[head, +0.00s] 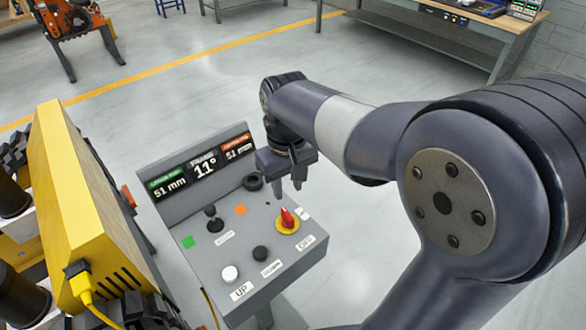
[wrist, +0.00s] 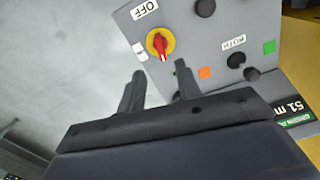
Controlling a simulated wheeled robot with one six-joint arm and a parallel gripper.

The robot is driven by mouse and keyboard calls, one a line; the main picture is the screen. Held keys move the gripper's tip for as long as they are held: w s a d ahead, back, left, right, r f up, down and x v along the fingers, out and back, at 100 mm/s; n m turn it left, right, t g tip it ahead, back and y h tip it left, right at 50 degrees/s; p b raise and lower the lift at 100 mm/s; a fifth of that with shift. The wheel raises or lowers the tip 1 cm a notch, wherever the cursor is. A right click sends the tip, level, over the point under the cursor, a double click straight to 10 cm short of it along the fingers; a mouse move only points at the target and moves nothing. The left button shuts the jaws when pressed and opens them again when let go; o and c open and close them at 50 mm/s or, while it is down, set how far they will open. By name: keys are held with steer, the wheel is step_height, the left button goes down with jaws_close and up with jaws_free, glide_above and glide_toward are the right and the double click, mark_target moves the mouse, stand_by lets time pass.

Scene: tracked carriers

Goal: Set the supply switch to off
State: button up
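The supply switch is a red rotary handle on a yellow round plate (head: 287,221), on the right side of the grey sloped control panel (head: 215,262). In the wrist view the red handle (wrist: 160,45) lies near upright in the picture, its white-marked end away from the OFF label (wrist: 144,9). A smaller white label (wrist: 139,50), too small to read, is beside the plate. My gripper (head: 287,178) hangs above the panel's far right edge, apart from the switch. In the wrist view its two fingers (wrist: 158,70) are spread with nothing between them.
The panel also carries a white UP button (head: 230,273), black knobs (head: 260,253), a black joystick (head: 213,219) and a display (head: 203,166) reading 51 mm, 11° and 51 mm. A yellow machine (head: 75,190) stands close at left. Floor beyond the panel is clear.

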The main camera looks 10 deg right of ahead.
mark_target(287, 213)
steer(key=f, duration=1)
steer(key=shift+w+a+f, duration=0.1)
steer(key=shift+w+f, duration=0.1)
steer(key=shift+w, duration=0.2)
steer(key=shift+c, duration=0.2)
jaws_close()
